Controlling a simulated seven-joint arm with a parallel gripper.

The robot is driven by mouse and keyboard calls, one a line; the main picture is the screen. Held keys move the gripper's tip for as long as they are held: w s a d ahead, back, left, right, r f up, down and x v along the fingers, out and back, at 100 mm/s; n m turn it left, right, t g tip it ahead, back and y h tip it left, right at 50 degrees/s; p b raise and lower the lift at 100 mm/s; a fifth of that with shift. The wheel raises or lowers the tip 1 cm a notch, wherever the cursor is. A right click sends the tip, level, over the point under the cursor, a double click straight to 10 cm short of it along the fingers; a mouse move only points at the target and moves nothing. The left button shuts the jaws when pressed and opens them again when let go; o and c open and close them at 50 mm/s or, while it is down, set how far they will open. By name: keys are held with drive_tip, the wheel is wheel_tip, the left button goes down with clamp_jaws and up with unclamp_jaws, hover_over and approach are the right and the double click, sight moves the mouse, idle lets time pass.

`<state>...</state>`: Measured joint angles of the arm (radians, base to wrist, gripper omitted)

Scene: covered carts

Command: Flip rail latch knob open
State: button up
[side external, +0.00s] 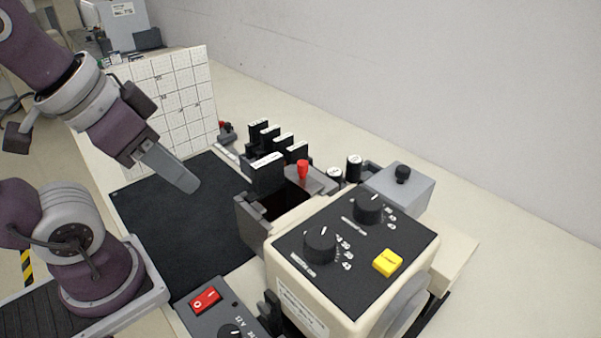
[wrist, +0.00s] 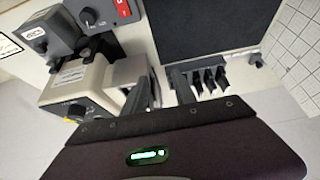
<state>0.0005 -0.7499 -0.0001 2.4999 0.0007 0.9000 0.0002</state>
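A small red knob (side external: 302,169) stands upright on a grey block beside the black slotted holders. A black round knob (side external: 403,173) stands on a grey box behind the cream machine. I cannot tell for sure which one is the rail latch knob. My gripper (side external: 186,184) hangs above the black mat, left of these parts and apart from them. The side view shows the fingers overlapping.
A cream machine (side external: 298,276) with black dials and a yellow button (side external: 388,262) stands at front right. Several black holders (side external: 268,172) rise near the red knob. A control box with a red switch (side external: 205,299) is in front. The black mat (side external: 170,235) is clear.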

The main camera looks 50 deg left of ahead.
drive_tip(key=shift+d+m, duration=0.15)
drive_tip(key=shift+m, duration=0.35)
drive_tip(key=c, duration=0.4)
drive_tip(key=shift+s+d+m, duration=0.1)
drive_tip(key=shift+d+m, duration=0.15)
drive_tip(key=shift+m, duration=0.95)
clamp_jaws()
drive_tip(key=m+t, duration=0.4)
drive_tip(key=m, duration=1.1)
approach(259, 177)
drive_tip(key=shift+s+d+r, duration=0.2)
drive_tip(key=shift+d+r, duration=0.25)
drive_tip(key=shift+s+d+r, duration=0.25)
drive_tip(key=shift+d+r, duration=0.15)
drive_tip(key=shift+r, duration=0.05)
drive_tip(key=x, duration=1)
drive_tip(key=shift+s+f, duration=0.1)
drive_tip(key=w, duration=0.3)
drive_tip(key=shift+w, duration=0.55)
